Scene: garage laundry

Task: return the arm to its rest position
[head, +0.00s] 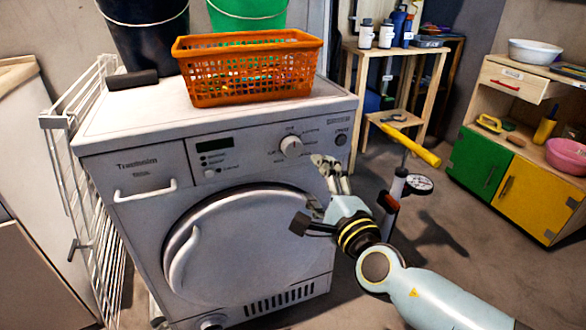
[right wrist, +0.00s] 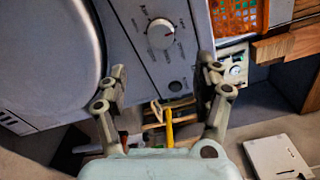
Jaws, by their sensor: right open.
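My right arm (head: 440,302) comes in from the lower right in the head view. Its gripper (head: 322,180) is in front of the washing machine's (head: 130,165) right front edge, below the round dial (head: 290,146). In the right wrist view the gripper (right wrist: 163,85) has its two fingers spread wide with nothing between them. I cannot tell whether a finger touches the machine. My left gripper is not in view.
An orange basket (head: 300,76) and a dark block (head: 132,79) sit on the machine, with two buckets behind. A floor pump (head: 394,190) with a yellow handle stands right of my gripper. A white drying rack (head: 84,200) stands left. Open floor lies before the cabinet (head: 475,170).

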